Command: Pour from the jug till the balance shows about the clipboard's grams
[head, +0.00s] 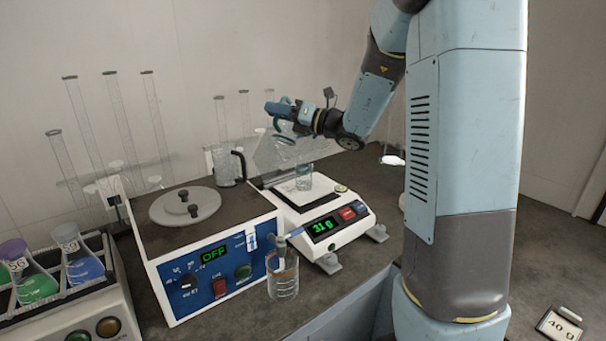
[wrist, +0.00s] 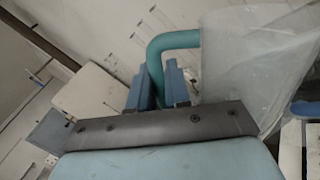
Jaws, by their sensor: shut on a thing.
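My gripper (head: 289,112) is shut on the teal handle of the clear jug (head: 270,152). The jug is tilted in the air above the balance (head: 352,233); in the wrist view its body (wrist: 245,75) is right of the handle (wrist: 172,40) and the finger pads (wrist: 162,84). A clear beaker (head: 304,178) with some contents stands on the balance's pan, beneath the jug. The green balance display (head: 324,227) appears to read 31 g. I cannot make out a stream from the jug.
A glass with a brush (head: 283,276) stands in front. A dark-handled glass jug (head: 228,166) is behind. A rack of coloured flasks (head: 84,262) is at the left.

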